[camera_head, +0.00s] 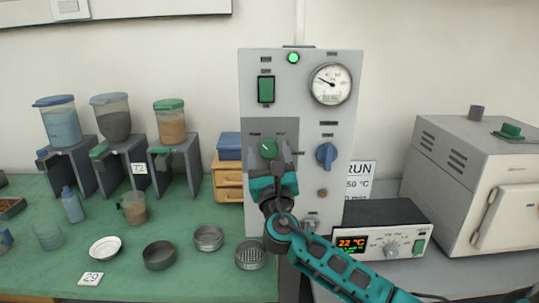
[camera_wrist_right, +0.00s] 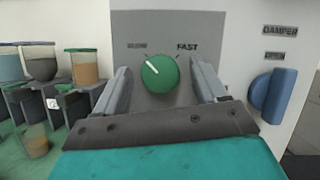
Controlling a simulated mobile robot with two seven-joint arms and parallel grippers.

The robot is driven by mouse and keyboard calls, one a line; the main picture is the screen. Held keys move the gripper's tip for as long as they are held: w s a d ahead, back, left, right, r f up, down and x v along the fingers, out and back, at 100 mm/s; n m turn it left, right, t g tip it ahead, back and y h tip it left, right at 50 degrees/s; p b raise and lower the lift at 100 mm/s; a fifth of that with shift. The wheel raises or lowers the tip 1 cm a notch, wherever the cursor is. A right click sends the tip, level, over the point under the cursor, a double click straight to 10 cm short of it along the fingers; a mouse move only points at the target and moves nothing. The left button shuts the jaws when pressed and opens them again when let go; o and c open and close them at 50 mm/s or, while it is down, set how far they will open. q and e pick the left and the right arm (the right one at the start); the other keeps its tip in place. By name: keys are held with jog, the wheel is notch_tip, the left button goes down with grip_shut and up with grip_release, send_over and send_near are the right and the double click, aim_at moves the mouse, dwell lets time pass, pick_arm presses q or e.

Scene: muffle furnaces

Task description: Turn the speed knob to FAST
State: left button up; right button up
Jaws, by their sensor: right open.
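The green round speed knob (camera_head: 268,148) sits on a darker grey plate on the tall grey control panel (camera_head: 345,210). In the right wrist view the knob (camera_wrist_right: 160,74) has a white pointer line aimed up and left, toward the left label, which is too blurred to read. The FAST label (camera_wrist_right: 187,47) is at the knob's upper right. My right gripper (camera_head: 270,160) is open in front of the knob, its two fingers one on each side of it with gaps. In the wrist view the fingers (camera_wrist_right: 162,88) flank the knob without visible contact. My left gripper is not in view.
A blue damper knob (camera_head: 326,155) is right of the green knob. A gauge (camera_head: 331,84), green switch (camera_head: 266,90) and lit green lamp (camera_head: 293,57) are above. A controller box (camera_head: 390,212) and furnace (camera_head: 475,170) stand right; dispensers (camera_head: 118,135) and dishes stand left.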

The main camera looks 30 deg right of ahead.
jog(key=c, duration=1.1)
jog(key=shift+o, duration=0.2)
